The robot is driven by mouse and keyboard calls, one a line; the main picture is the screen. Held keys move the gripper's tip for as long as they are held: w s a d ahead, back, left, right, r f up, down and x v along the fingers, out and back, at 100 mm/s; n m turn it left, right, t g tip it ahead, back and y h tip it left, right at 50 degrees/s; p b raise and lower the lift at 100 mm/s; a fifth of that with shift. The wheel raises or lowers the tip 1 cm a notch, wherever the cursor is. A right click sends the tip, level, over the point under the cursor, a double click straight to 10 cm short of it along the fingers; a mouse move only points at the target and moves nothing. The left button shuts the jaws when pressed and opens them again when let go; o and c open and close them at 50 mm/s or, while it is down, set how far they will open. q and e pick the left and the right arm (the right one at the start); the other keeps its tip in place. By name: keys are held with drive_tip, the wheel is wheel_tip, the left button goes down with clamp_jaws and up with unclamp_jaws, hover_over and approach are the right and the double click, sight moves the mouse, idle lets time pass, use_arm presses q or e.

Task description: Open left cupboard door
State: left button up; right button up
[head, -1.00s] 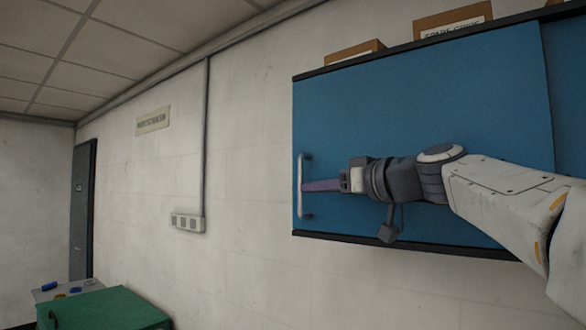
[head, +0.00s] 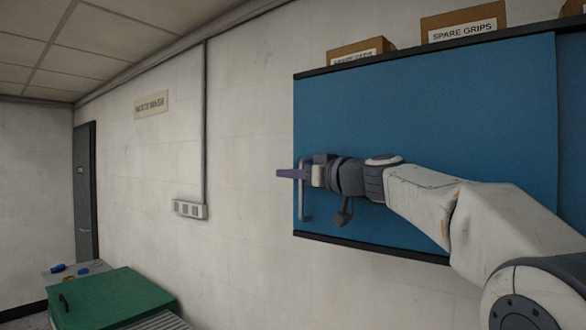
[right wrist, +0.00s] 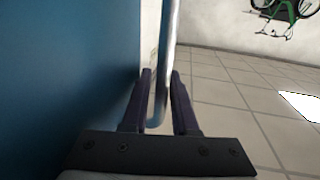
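The blue cupboard door (head: 430,110) hangs on the wall at the right of the head view and looks closed. Its metal handle (head: 302,205) is a vertical bar near the door's left edge. My right gripper (head: 284,173) is at the handle, its purple fingers reaching left past the bar and the door's edge. In the right wrist view the handle (right wrist: 170,50) stands between the two fingers of the right gripper (right wrist: 161,75). The fingers are apart, with a gap beside the bar, so the gripper is open around it. The left gripper is out of view.
Cardboard boxes (head: 465,24) labelled "SPARE GRIPS" and similar stand on top of the cupboard. A green box (head: 115,300) and a small table are at the lower left. A socket panel (head: 189,209) is on the wall.

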clamp_jaws()
idle(1.4)
